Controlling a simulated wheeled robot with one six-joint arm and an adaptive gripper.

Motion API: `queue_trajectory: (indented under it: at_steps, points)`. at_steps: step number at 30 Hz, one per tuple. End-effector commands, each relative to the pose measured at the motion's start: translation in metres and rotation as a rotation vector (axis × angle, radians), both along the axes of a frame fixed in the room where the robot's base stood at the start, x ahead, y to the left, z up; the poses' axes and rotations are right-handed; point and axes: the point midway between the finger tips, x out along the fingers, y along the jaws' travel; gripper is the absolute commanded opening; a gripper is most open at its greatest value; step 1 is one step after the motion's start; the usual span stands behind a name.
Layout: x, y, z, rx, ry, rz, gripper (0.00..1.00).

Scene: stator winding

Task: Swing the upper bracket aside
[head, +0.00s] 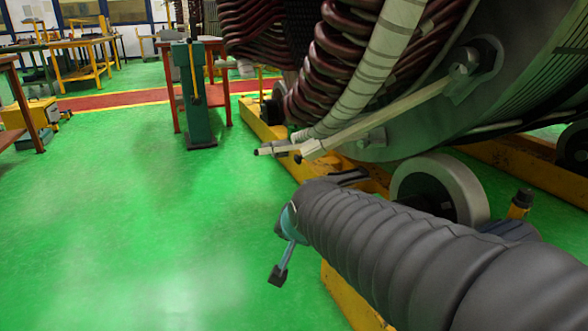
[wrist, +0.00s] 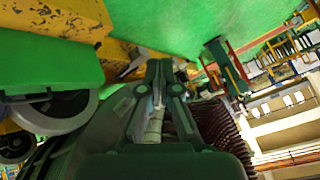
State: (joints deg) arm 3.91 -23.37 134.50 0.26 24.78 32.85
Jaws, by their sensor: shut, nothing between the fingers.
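The upper bracket (head: 400,106) is a long pale bar. It slopes from a bolted joint on the stator's (head: 425,125) side down left to a free end near the bottom of the wrapped coil. A second, shorter bar (head: 345,138) lies below it, and their left ends sit close together. In the wrist view my gripper (wrist: 159,66) has its fingers together and empty. A pale wrapped piece (wrist: 155,125) shows behind the fingers; I cannot tell whether they touch it. In the head view my sleeved arm hides most of the gripper, below the bracket and apart from it.
A yellow frame (head: 262,128) with grey rollers (head: 440,183) carries the stator just beyond my arm. A green post stand (head: 198,110) and a red table (head: 222,85) stand further back.

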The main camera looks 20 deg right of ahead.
Motion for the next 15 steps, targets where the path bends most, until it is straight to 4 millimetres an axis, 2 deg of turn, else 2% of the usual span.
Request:
queue_trajectory:
  at_steps: [1, 6, 15]
  points:
    - [0.025, -0.006, -0.001, 0.055, -0.035, -0.067, 0.00]
    - [0.102, -0.029, -0.001, 0.267, -0.195, -0.290, 0.00]
    - [0.219, -0.080, -0.020, 0.694, -0.483, -0.601, 0.00]
